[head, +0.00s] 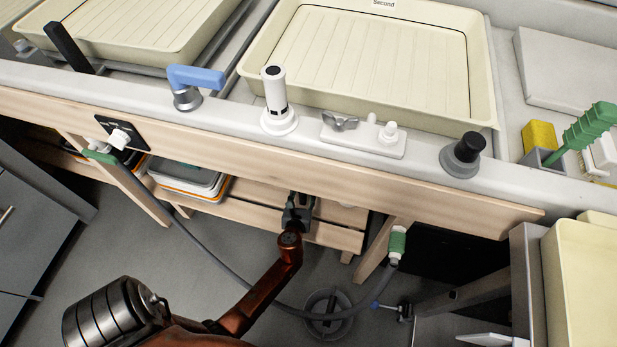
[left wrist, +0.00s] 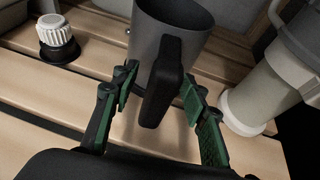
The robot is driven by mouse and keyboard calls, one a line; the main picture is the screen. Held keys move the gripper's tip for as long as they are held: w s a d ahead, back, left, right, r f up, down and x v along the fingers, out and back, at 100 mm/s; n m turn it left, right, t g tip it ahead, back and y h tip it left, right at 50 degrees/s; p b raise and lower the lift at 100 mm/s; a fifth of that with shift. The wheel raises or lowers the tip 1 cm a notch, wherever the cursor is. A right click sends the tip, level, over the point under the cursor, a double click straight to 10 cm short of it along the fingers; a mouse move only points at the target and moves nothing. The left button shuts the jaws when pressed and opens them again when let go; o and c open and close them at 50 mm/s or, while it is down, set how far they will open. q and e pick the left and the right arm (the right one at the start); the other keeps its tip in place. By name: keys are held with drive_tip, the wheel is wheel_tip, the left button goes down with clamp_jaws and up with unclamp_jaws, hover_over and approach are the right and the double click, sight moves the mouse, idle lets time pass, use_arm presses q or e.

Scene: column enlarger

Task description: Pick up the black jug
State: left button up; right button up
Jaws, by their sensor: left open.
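The jug (left wrist: 150,42) shows in the left wrist view as a dark grey vessel with a black handle (left wrist: 163,85) facing me. It stands on a slatted wooden shelf (left wrist: 60,125). My left gripper (left wrist: 160,88) is open, with one green-padded finger on each side of the handle. I cannot tell whether either finger touches it. In the head view, my left gripper (head: 298,212) reaches in at the shelf under the bench front, and the jug is hidden there. My right gripper is not in view.
The wooden bench front (head: 200,145) overhangs the shelf.

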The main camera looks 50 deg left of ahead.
use_arm(q)
drive_tip(key=shift+c, duration=0.3)
clamp_jaws()
idle(0.6)
